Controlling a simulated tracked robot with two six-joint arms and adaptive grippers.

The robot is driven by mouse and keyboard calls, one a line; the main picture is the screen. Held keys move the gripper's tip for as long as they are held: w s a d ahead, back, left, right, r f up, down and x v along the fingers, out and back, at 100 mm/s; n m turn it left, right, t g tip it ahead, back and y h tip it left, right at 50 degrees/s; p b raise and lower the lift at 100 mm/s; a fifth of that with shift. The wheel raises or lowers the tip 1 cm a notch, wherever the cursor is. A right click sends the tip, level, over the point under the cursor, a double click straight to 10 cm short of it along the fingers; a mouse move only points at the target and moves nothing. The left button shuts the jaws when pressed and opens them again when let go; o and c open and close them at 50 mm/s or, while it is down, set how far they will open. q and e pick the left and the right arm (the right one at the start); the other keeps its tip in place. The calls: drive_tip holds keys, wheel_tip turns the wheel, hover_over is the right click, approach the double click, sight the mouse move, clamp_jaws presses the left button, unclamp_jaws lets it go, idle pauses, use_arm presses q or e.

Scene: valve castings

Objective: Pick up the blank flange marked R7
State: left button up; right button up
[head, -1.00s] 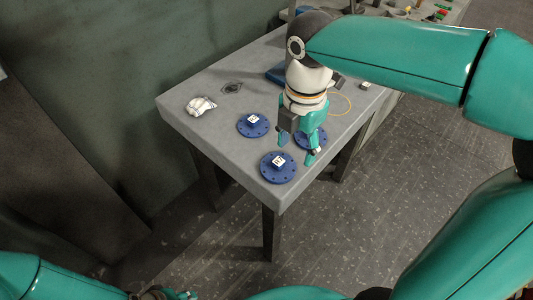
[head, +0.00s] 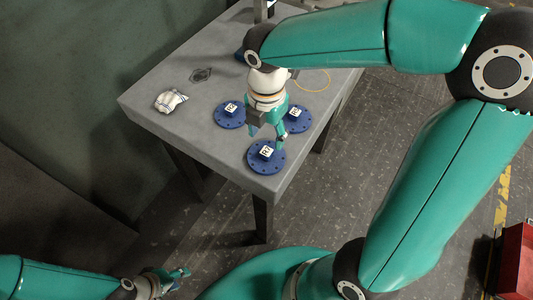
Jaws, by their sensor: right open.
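The front flange (head: 266,158) has a label that appears to read R7. The left flange (head: 229,118) and the right flange (head: 297,121) have labels too small to read surely. My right gripper (head: 268,139) points down with its fingers open and empty, just above and behind the front flange's knob. It hides part of the space between the flanges. My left gripper (head: 180,278) is low at the left, away from the table; its fingers are too small to judge.
A wall stands at left. A red object (head: 514,262) is on the floor at right.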

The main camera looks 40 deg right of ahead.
sight(266, 150)
wheel_tip(266, 150, down, 2)
drive_tip(key=shift+s, duration=0.15)
drive_tip(key=shift+w+d+f, duration=0.1)
drive_tip(key=shift+w+f, duration=0.05)
drive_tip(key=shift+f, duration=0.75)
drive_tip(key=shift+w+d+f, duration=0.1)
drive_tip(key=shift+w+f, duration=0.1)
drive_tip(key=shift+f, duration=0.75)
drive_tip(key=shift+w+f, duration=0.15)
drive_tip(key=shift+f, duration=0.75)
clamp_jaws()
drive_tip(key=shift+w+r, duration=0.1)
